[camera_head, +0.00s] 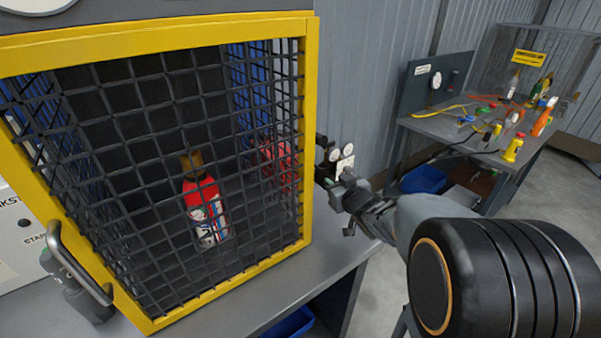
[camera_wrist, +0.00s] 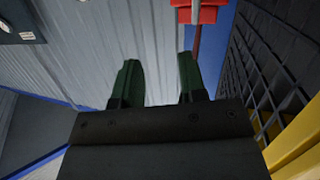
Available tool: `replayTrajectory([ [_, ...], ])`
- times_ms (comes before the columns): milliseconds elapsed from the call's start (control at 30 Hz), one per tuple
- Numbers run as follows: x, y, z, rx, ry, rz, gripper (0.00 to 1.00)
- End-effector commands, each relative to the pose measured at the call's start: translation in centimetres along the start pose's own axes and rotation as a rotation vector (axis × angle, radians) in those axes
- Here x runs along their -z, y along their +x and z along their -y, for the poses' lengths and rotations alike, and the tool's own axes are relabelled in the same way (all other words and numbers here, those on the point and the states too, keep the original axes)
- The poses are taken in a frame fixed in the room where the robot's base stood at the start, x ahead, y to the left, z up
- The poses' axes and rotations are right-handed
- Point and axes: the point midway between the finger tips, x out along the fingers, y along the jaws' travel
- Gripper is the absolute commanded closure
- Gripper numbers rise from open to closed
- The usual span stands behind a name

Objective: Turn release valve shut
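My gripper (camera_head: 340,188) is just right of the yellow-framed mesh cage (camera_head: 311,120) in the head view, near a small panel with round white dials (camera_head: 345,160). In the wrist view my gripper (camera_wrist: 159,60) shows two green fingers, well apart with nothing between them. A red part (camera_wrist: 195,14) on a thin reddish stem is beyond the fingers at the top of the wrist view. It may be the release valve; I cannot tell for sure. No valve is clearly seen in the head view, where my gripper may hide part of that area.
A red and white bottle (camera_head: 205,210) and a red object (camera_head: 277,160) show through the cage mesh. The cage stands on a grey bench (camera_head: 335,262). A workbench (camera_head: 455,135) with tools and a blue bin (camera_head: 424,179) stand at the right. Floor between is clear.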

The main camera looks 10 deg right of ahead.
Motion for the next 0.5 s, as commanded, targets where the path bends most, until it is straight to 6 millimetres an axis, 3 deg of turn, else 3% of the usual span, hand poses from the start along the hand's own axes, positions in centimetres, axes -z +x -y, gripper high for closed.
replayTrajectory([
  [33,-0.9,0.6,0.2,0.045,0.008,-0.045,0.62],
  [200,-1.2,1.0,1.1,0.187,0.037,-0.172,0.62],
  [500,-1.1,1.8,2.1,0.277,0.062,-0.239,0.62],
])
